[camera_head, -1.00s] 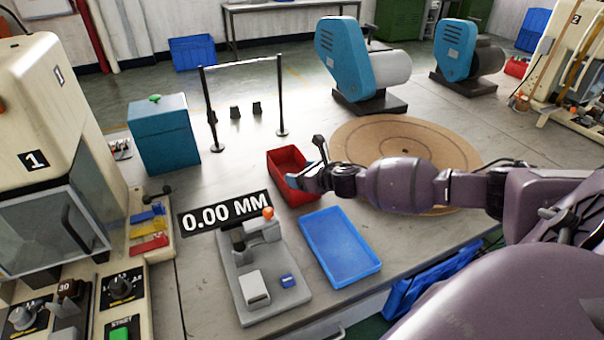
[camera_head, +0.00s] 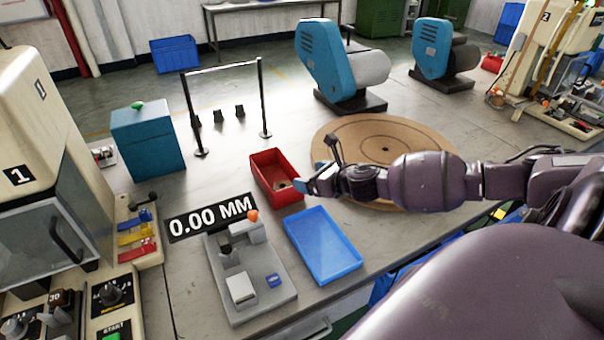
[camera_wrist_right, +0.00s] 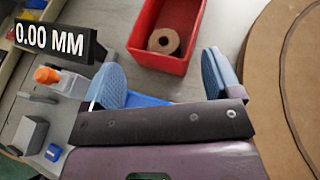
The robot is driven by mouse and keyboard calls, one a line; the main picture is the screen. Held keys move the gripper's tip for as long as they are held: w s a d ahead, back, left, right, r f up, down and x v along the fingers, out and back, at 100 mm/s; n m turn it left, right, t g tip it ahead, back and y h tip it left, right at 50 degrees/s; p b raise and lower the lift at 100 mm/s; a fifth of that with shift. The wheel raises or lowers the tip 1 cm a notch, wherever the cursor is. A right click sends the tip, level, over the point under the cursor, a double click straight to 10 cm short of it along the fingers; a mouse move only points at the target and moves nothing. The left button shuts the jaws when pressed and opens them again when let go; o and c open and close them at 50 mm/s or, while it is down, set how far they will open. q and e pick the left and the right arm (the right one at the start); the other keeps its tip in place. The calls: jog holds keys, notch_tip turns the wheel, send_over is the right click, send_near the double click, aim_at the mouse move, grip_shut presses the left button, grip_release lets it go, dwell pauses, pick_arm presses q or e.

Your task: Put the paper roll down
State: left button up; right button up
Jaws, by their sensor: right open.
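The paper roll, small, brown and with a hole in its middle, lies in the red bin. It shows clearly in the right wrist view (camera_wrist_right: 163,42) and as a small brown shape in the head view (camera_head: 283,186). The red bin (camera_head: 268,162) stands on the bench; its near end shows in the right wrist view (camera_wrist_right: 172,63). My right gripper (camera_head: 310,184) is at the bin's near right side. My left gripper is not in view.
A blue tray (camera_head: 322,248) lies in front of the red bin. A grey gauge (camera_head: 262,302) with a 0.00 MM display (camera_head: 211,218) stands to the left. A round brown board (camera_head: 384,139) lies to the right. A black-post frame (camera_head: 263,97) stands behind the bin.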

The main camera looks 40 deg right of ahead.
jog(key=shift+v, duration=0.75)
